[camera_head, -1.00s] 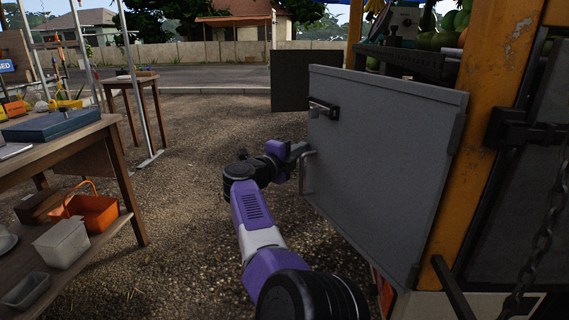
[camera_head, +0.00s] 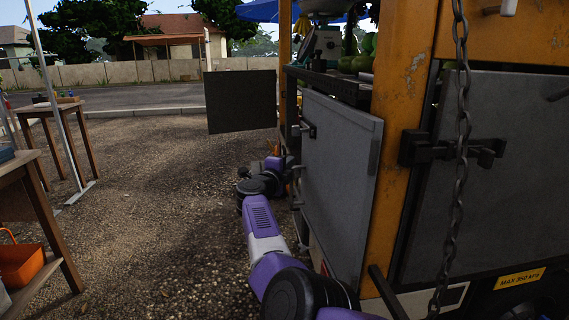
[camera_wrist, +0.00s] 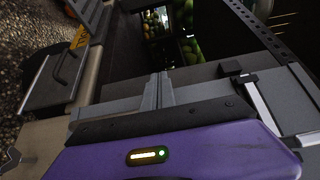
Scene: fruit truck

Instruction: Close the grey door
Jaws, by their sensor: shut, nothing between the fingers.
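The grey door (camera_head: 338,185) hangs on the side of the orange-framed truck, with a black latch (camera_head: 306,130) near its upper free edge. It stands close to the truck's side. In the wrist view, a grey panel with a latch (camera_wrist: 238,76) lies to the right, beside an opening into the dark interior. My gripper (camera_head: 292,170) is at the door's free edge, near its handle. In the wrist view, the fingers (camera_wrist: 160,92) are together with nothing between them. Whether they touch the door I cannot tell.
A dark panel (camera_head: 241,101) stands out from the truck farther back. A second grey panel (camera_head: 480,175), a black hinge piece and a hanging chain (camera_head: 459,180) are at right. A wooden table (camera_head: 45,205) stands at left. The gravel between is clear. Fruit crates (camera_wrist: 160,22) show inside.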

